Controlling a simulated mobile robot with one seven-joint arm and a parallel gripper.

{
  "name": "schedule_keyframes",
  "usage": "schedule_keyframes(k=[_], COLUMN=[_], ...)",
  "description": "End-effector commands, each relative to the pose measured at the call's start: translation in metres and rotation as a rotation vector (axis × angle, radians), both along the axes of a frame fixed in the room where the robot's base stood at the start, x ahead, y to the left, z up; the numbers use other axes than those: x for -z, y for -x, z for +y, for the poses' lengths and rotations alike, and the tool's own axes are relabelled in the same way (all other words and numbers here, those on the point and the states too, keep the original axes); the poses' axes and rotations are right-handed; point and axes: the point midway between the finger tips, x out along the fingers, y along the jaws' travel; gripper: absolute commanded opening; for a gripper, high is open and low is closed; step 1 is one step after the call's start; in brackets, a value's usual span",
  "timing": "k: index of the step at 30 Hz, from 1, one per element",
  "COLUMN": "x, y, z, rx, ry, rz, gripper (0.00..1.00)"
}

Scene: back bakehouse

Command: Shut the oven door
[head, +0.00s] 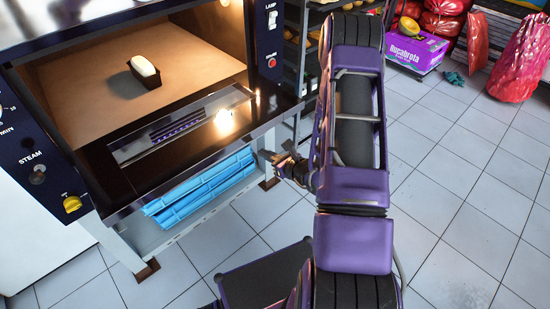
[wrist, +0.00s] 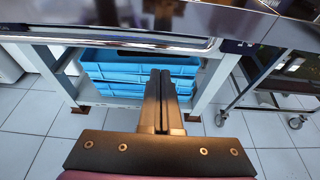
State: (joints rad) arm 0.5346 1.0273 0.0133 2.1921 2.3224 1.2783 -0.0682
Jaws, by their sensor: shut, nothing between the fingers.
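The oven door (head: 106,168) is open, lowered out flat in front of the oven chamber in the head view, with its dark face and glass window turned up. In the wrist view its front edge with a pale metal bar (wrist: 110,43) runs across the top. My gripper (head: 269,157) is near and below the door's right front corner in the head view. In the wrist view my gripper (wrist: 161,72) is shut and empty, its fingertips pointing under the door. I cannot tell whether they touch it.
A loaf in a dark tin (head: 145,71) sits inside the oven. Blue crates (head: 205,185) are stacked beneath it. A wheeled rack (head: 305,55) stands close at the right. The tiled floor (head: 455,210) is clear farther right.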

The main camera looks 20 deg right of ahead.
Motion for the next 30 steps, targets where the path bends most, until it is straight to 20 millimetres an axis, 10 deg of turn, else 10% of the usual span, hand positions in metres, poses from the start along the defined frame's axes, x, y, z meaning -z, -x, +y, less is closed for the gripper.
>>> schedule_keyframes(k=[30], x=[-0.043], y=[-0.023], z=[0.007], rx=[-0.002], ry=[0.007], rz=[0.017], gripper=[0.00])
